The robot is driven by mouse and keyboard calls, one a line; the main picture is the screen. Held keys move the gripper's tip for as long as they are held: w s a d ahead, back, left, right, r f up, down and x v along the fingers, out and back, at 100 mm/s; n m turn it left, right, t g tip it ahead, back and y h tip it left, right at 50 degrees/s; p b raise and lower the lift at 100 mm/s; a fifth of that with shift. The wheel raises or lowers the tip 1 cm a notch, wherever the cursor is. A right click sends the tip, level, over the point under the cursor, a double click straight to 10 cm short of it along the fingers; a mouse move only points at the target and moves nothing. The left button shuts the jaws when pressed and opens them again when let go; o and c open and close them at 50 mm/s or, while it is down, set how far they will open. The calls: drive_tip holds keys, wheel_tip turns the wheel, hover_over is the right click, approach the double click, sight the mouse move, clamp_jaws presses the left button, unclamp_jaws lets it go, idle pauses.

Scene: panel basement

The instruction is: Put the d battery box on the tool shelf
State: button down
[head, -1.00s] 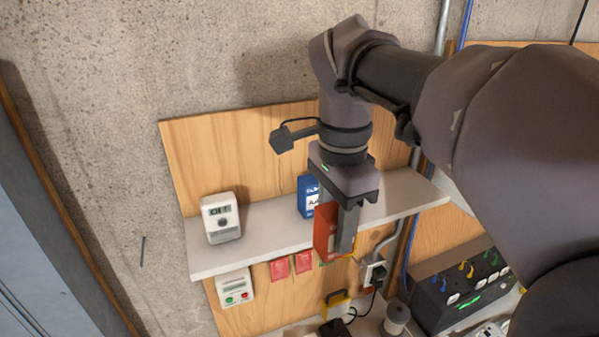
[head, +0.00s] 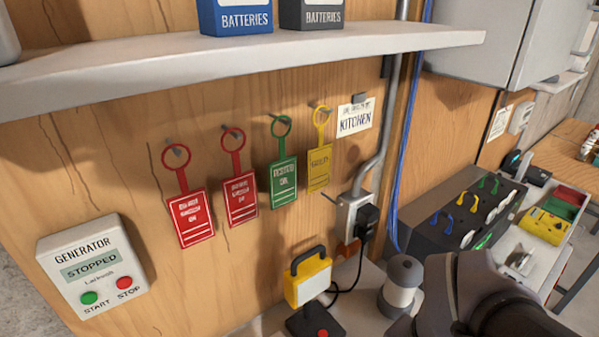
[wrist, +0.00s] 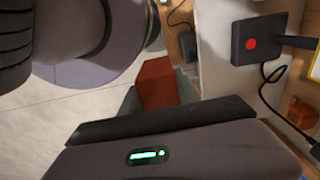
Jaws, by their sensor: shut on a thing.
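In the wrist view, my gripper (wrist: 158,100) is shut on a red box (wrist: 158,82); its label cannot be read there. The gripper itself is outside the head view, where only a dark part of my arm shows at the lower right. The tool shelf (head: 240,62) is a pale board across the top of the head view. A blue box (head: 236,17) and a dark grey box (head: 312,16), both lettered BATTERIES, stand side by side on it. Their upper parts are cut off, so their sizes cannot be read.
Below the shelf hang two red tags (head: 190,218), a green tag (head: 284,182) and a yellow tag (head: 320,165). A generator panel (head: 92,265) reads STOPPED. A yellow lamp (head: 308,280), a spool (head: 401,285) and a charger (head: 455,225) stand on the bench. Bare shelf lies left of the blue box.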

drive_tip(key=shift+s+d+f, duration=0.1)
drive_tip(key=shift+s+f, duration=0.05)
drive_tip(key=shift+f, duration=0.65)
drive_tip(key=w+p, duration=0.1)
drive_tip(key=p, duration=0.1)
drive_tip(key=w+p, duration=0.1)
drive_tip(key=p, duration=0.1)
drive_tip(key=shift+w+r+p, duration=0.3)
drive_tip(key=shift+r+p, duration=0.05)
drive_tip(key=shift+r, duration=0.05)
drive_tip(key=w, duration=0.4)
drive_tip(key=w+f+b, duration=0.1)
drive_tip(key=w, duration=0.3)
drive_tip(key=w+f, duration=0.1)
drive_tip(key=w, duration=0.4)
drive_tip(key=shift+a+f+b, duration=0.15)
drive_tip(key=shift+a+b, duration=0.15)
drive_tip(key=shift+a, duration=0.05)
wheel_tip(320, 180, down, 4)
drive_tip(key=shift+w+r+b, duration=0.1)
drive_tip(key=shift+r+b, duration=0.05)
drive_tip(key=shift+b, duration=0.45)
drive_tip(key=shift+r, duration=0.1)
drive_tip(key=shift+f, duration=0.2)
drive_tip(key=c, duration=0.9)
unclamp_jaws()
